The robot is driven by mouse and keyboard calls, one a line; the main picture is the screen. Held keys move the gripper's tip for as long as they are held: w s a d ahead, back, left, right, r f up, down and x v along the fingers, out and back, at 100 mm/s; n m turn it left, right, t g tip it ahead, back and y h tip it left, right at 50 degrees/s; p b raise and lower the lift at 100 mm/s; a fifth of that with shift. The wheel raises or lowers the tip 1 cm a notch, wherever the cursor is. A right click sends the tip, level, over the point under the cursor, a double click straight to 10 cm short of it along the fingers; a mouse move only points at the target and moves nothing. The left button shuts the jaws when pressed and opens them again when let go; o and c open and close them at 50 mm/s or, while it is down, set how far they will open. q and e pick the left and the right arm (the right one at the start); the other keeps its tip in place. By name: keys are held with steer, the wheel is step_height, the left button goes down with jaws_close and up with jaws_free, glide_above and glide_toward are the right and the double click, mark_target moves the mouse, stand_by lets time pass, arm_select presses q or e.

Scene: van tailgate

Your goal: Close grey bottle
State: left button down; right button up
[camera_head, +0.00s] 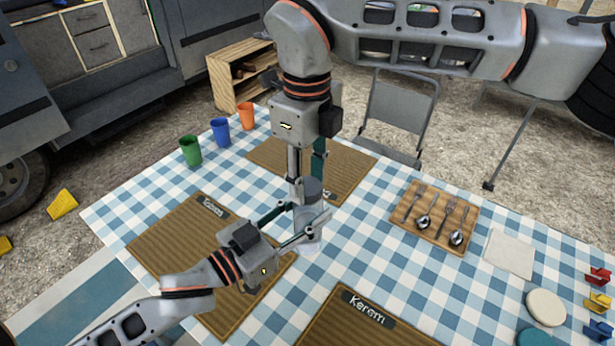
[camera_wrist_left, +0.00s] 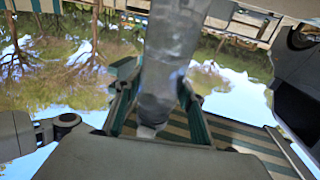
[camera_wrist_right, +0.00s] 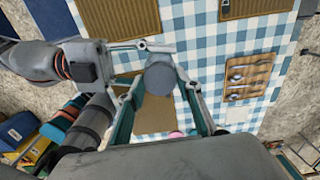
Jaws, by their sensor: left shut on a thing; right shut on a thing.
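The grey bottle (camera_head: 309,233) is upright above the checked table, with a clear-looking lower body and a darker grey top part, seemingly its lid (camera_head: 309,190). My left gripper (camera_head: 305,226) comes in from the side and is shut on the bottle body. In the left wrist view the translucent bottle (camera_wrist_left: 172,60) stands between the fingers. My right gripper (camera_head: 308,178) points down from above and is shut on the lid. The right wrist view shows the lid's round grey top (camera_wrist_right: 160,78) between the fingers. Whether the lid is seated on the bottle cannot be told.
Green (camera_head: 190,151), blue (camera_head: 220,132) and orange (camera_head: 247,116) cups stand at the table's left rear. Woven placemats (camera_head: 165,245) lie around the bottle. A wooden cutlery tray (camera_head: 400,212), a napkin (camera_head: 509,254) and plates (camera_head: 545,307) lie to the right. A folding chair (camera_head: 395,110) stands behind.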

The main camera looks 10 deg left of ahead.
steer(key=m, duration=0.5)
steer(key=shift+m, duration=0.3)
steer(key=m, duration=1)
steer(key=shift+m, duration=0.3)
steer(key=m, duration=0.5)
steer(key=shift+m, duration=0.3)
steer(key=o, duration=0.8)
steer(key=shift+c, duration=0.2)
step_height(320, 180, up, 12)
